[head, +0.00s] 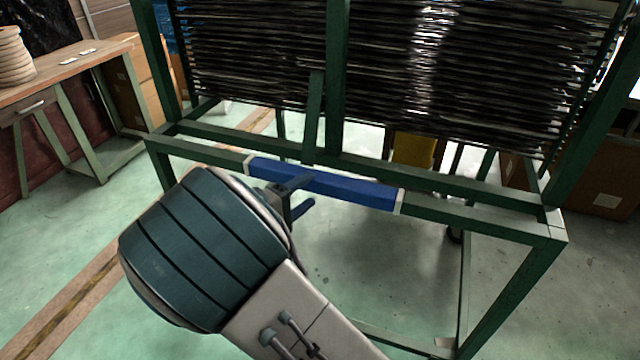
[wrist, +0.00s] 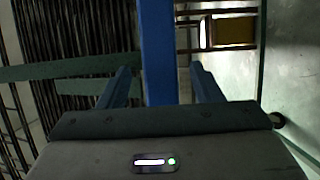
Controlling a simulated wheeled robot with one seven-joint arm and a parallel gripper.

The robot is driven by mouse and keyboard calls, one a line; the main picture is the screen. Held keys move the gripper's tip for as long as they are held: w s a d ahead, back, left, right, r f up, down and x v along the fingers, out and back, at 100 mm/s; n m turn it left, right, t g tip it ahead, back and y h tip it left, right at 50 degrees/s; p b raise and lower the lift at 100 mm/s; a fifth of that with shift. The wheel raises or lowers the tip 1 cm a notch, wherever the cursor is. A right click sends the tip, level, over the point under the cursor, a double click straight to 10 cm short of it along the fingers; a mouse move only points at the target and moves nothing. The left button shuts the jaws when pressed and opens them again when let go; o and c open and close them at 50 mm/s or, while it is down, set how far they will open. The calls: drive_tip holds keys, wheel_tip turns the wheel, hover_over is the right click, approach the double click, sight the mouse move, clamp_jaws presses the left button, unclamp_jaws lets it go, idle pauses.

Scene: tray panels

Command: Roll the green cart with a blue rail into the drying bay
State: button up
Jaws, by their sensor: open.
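The green cart (head: 485,223) stands in front of me, its frame loaded with a stack of dark trays (head: 400,60). A blue rail (head: 350,189) with white end bands runs along its near crossbar. My gripper (head: 303,194) is at the left half of the rail. In the wrist view, the blue rail (wrist: 157,50) runs down between the two fingers of my gripper (wrist: 165,82), with a gap visible on each side. The jaws are open around the line of the rail. Whether a finger touches it I cannot tell.
A wooden workbench (head: 75,70) with a coil of rope (head: 14,58) stands at the left. Cardboard boxes (head: 590,185) are behind the cart at the right. A yellow object (head: 413,149) shows behind the frame. A striped floor line (head: 75,305) crosses the open floor at left.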

sight(313, 187)
drive_tip(key=x, duration=0.5)
drive_tip(key=shift+w+d, duration=0.1)
clamp_jaws()
